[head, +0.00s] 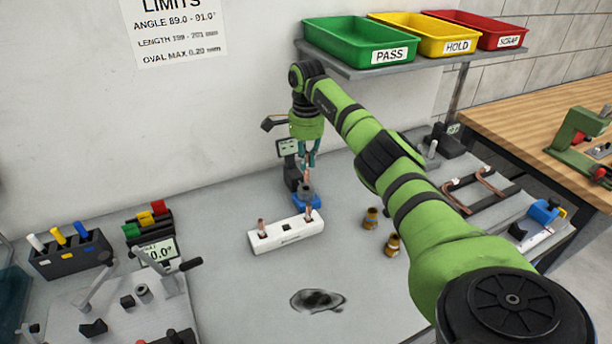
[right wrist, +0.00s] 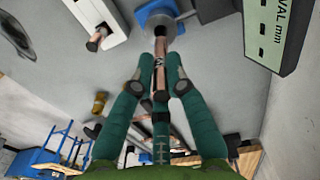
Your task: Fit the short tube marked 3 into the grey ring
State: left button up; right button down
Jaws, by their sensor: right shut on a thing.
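My right gripper (head: 307,158) is shut on a thin copper tube (head: 307,175) and holds it upright over the grey ring (head: 306,190), which sits on a blue base (head: 305,202). In the right wrist view the tube (right wrist: 160,52) runs between the fingertips (right wrist: 160,86) toward the dark opening of the grey ring (right wrist: 154,18). A small dark mark shows on the tube, but I cannot read it. The tube's far end overlaps the opening; I cannot tell whether it is inside. My left gripper is not in view.
A white block (head: 285,236) with two upright copper tubes stands just in front of the ring. Two brass fittings (head: 371,218) stand to the right. A gauge with a small screen (head: 288,147) stands behind.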

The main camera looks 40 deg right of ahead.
aim_at(306, 180)
jog(key=shift+f, duration=0.95)
notch_tip(306, 180, down, 3)
jog(key=shift+f+p, duration=0.1)
jog(key=shift+p, duration=0.7)
jog(key=shift+f, duration=0.3)
jog(key=shift+f, duration=0.1)
jog(key=shift+f, duration=0.1)
jog(key=c, duration=1.3)
grip_release()
jog(key=shift+o, duration=0.2)
